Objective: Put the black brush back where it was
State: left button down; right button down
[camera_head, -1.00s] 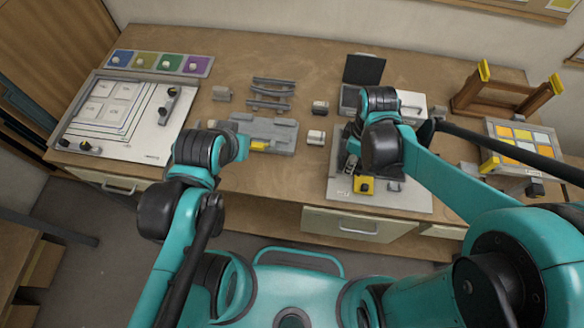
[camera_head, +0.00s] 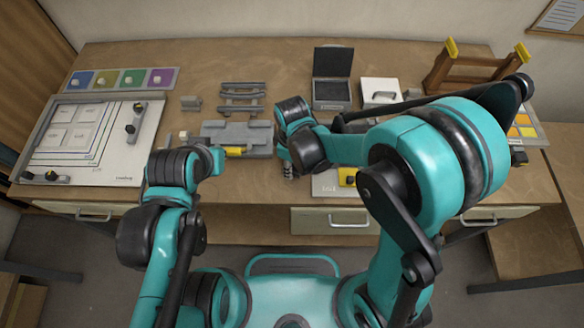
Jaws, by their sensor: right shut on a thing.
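My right gripper (camera_head: 288,171) is mostly hidden behind its own black and teal wrist, just right of a grey holder (camera_head: 262,133). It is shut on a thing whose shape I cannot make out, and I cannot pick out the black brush. My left gripper (camera_head: 217,157) is at the front left of the holder, beside its yellow block (camera_head: 234,151). Its fingers are too hidden to tell whether they are open. A grey rack (camera_head: 242,97) with crossbars stands behind the holder.
A white board (camera_head: 110,165) with knobbed tools lies at left, below a strip of coloured squares (camera_head: 121,80). An open dark-lidded box (camera_head: 332,78), a white box (camera_head: 381,90) and a wooden stand (camera_head: 466,72) stand at back right. My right arm covers much of the right side.

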jog(key=shift+w+f, duration=0.1)
jog(key=shift+f, duration=0.7)
jog(key=c, duration=1)
grip_release()
jog(key=shift+f, duration=0.1)
jog(key=shift+c, duration=0.2)
